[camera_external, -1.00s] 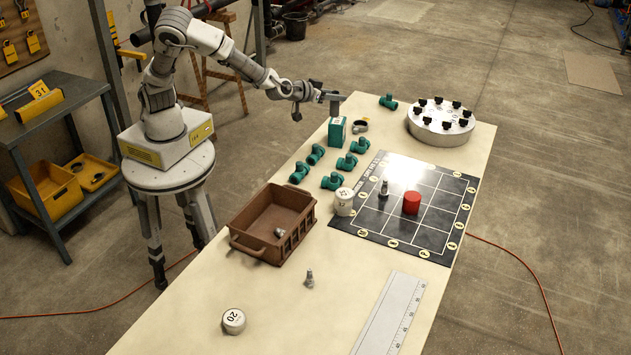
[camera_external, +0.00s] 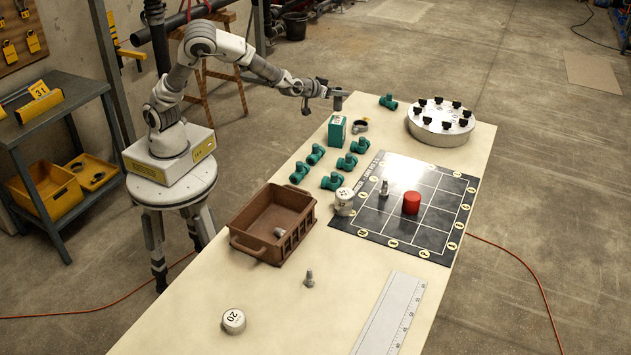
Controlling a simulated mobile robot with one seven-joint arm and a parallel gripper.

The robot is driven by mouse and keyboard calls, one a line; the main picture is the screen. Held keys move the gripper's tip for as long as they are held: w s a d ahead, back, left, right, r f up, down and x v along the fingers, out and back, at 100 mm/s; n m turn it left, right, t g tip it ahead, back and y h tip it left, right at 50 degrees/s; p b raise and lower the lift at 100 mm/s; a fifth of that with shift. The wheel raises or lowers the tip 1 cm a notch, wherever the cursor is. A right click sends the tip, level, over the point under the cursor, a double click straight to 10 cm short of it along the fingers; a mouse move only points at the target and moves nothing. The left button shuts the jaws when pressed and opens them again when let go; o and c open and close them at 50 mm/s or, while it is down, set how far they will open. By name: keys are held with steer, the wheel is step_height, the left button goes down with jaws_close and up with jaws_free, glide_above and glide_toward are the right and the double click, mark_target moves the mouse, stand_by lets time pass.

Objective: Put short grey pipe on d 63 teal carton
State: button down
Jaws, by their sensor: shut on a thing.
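The teal carton (camera_external: 337,131) stands upright near the far left part of the table, with a pale label on its front. My gripper (camera_external: 334,93) is above the carton and shut on the short grey pipe (camera_external: 338,103). The pipe is upright, and its lower end appears a little above the carton's top. The view is small, so the exact gap and how well the pipe lines up with the carton are hard to tell.
A dark ring clamp (camera_external: 360,126) lies right beside the carton. Several teal fittings (camera_external: 332,181) lie nearer the camera, and one (camera_external: 388,102) lies farther back. A brown crate (camera_external: 262,222), a black grid board (camera_external: 440,205) and a round grey fixture (camera_external: 441,125) take up other table areas.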

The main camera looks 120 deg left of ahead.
mark_target(335, 102)
steer(key=shift+f+b, duration=0.8)
steer(key=shift+f, duration=1.15)
steer(key=shift+f, duration=0.15)
steer(key=c, duration=0.5)
jaws_free()
